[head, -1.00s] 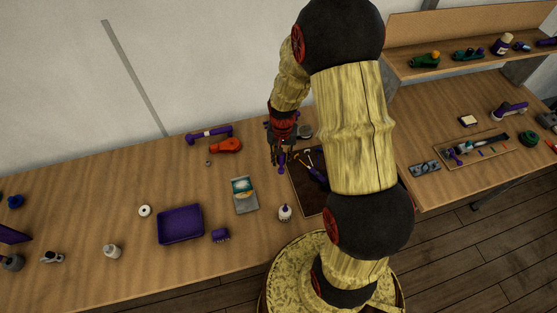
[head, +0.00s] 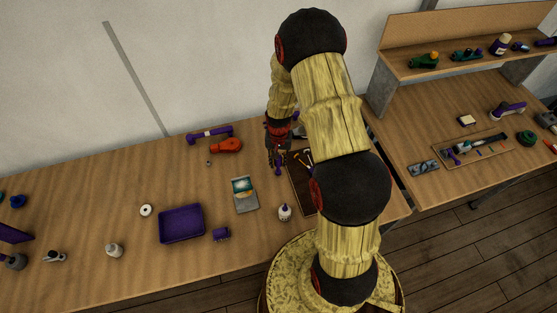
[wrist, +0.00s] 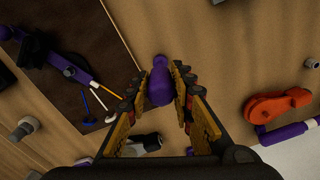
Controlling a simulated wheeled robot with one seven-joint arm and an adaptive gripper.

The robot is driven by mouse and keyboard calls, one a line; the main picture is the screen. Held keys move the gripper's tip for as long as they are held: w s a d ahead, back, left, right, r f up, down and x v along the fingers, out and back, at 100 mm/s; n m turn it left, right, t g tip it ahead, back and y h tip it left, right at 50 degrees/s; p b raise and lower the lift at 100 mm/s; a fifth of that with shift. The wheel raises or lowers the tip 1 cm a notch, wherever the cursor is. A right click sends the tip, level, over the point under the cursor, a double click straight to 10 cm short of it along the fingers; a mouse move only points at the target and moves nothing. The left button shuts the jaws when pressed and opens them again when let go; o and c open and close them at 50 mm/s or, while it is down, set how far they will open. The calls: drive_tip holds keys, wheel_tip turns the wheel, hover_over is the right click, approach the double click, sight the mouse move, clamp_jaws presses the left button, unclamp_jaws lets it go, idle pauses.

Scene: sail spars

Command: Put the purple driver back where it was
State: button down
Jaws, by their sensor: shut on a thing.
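My gripper (head: 277,154) is shut on the purple driver (head: 279,170), left of the dark mat. In the wrist view the purple handle (wrist: 160,84) sits between the two fingers, with its rounded end toward the camera. The driver's far end is hidden behind the handle. Behind it in that view is bare wood just beside the mat's edge. I cannot tell whether the driver touches the table. The dark mat (head: 304,197) holds several tools and is partly hidden by my arm; it also shows in the wrist view (wrist: 66,100).
An orange tool (head: 227,146) and a purple-handled tool (head: 209,133) lie at the back. A booklet (head: 244,194), a white bottle (head: 285,212) and a purple tray (head: 181,240) stand in front and left. A second table (head: 440,195) with a shelf is at right.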

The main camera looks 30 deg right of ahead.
drive_tip(key=shift+f, duration=0.2)
drive_tip(key=c, duration=1.5)
unclamp_jaws()
drive_tip(key=shift+c, duration=0.2)
drive_tip(key=shift+r, duration=0.15)
